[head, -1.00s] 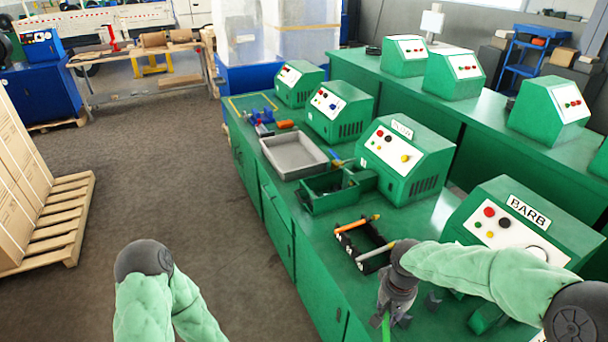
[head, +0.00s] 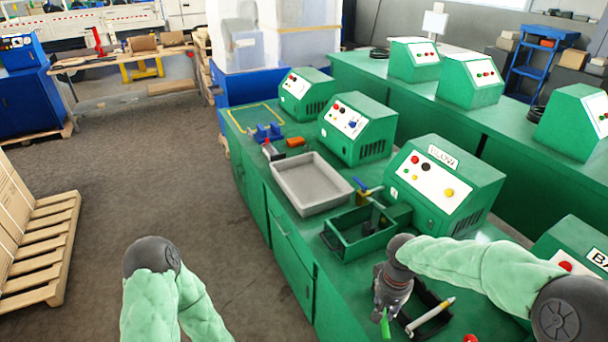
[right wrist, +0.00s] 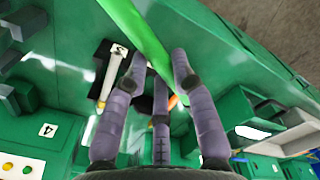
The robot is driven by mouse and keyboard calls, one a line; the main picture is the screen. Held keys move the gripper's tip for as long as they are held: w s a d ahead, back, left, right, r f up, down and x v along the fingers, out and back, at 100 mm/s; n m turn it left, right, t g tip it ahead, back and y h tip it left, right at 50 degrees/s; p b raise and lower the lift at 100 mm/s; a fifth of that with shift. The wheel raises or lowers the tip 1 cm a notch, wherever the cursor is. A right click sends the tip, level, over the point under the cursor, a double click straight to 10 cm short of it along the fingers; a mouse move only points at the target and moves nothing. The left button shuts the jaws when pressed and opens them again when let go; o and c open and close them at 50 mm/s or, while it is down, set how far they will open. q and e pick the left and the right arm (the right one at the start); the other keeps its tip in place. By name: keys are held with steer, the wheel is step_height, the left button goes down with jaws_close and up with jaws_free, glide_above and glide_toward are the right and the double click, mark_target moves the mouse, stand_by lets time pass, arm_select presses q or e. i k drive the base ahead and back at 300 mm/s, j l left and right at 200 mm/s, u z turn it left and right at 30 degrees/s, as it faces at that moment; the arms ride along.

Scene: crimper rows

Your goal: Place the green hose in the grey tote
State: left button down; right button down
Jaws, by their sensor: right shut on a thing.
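My right gripper (head: 388,308) is shut on the green hose (head: 385,325), holding it above the bench beside the black rack. In the right wrist view the green hose (right wrist: 148,38) runs up and left from between the fingers of the gripper (right wrist: 160,70). The grey tote (head: 312,184) stands empty on the bench, beyond the gripper and to its left. My left gripper is out of view; only part of my left arm shows at the bottom of the head view.
A green open-topped box (head: 362,236) stands between my right gripper and the tote. A black rack with a white hose (head: 430,316) lies just right of the gripper. Green machines (head: 445,185) line the bench. A blue-handled item (head: 362,187) lies by the tote's right side.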

mark_target(307, 187)
steer(key=i+j+z, duration=0.1)
steer(key=i+j, duration=0.7)
steer(key=i+j+z, duration=0.1)
steer(key=i+j, duration=0.7)
steer(key=i+j+z, duration=0.1)
steer(key=i+j, duration=0.65)
steer(key=j, duration=0.2)
